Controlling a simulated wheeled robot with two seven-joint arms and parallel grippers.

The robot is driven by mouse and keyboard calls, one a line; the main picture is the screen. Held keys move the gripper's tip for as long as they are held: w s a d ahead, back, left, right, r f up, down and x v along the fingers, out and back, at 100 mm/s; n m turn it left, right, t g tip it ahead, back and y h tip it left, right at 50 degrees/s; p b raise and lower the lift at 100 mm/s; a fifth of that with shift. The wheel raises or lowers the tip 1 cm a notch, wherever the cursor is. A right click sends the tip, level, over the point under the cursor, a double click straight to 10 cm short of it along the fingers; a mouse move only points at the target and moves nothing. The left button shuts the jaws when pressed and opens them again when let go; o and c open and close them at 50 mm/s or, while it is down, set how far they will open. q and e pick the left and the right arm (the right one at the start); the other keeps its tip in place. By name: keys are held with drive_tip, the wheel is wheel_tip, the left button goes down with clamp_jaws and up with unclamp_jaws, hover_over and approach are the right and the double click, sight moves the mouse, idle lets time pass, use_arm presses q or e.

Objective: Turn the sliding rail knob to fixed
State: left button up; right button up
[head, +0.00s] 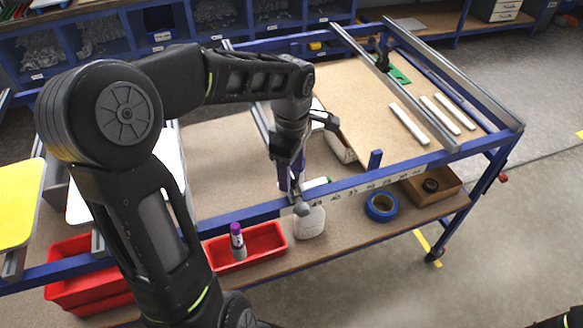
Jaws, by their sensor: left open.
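A metal sliding rail (415,105) crosses the right part of the blue-framed table. A black knob-like fitting (383,56) sits on it near its far end; its setting is too small to read. My left gripper (297,192) points down at the table's near blue edge, left of that rail and well apart from the fitting. It is open, and I see nothing held in it. A small grey rounded part (302,208) shows right by its tips; I cannot tell whether they touch. My left arm hides part of the table's left side.
White strips (409,124) lie on the board right of centre. On the lower shelf are a red bin (262,243) with a purple-capped bottle (237,241), a white container (311,222), blue tape (382,206) and a cardboard box (447,187).

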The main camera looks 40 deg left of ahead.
use_arm(q)
drive_tip(key=shift+c, duration=0.2)
clamp_jaws()
idle(0.4)
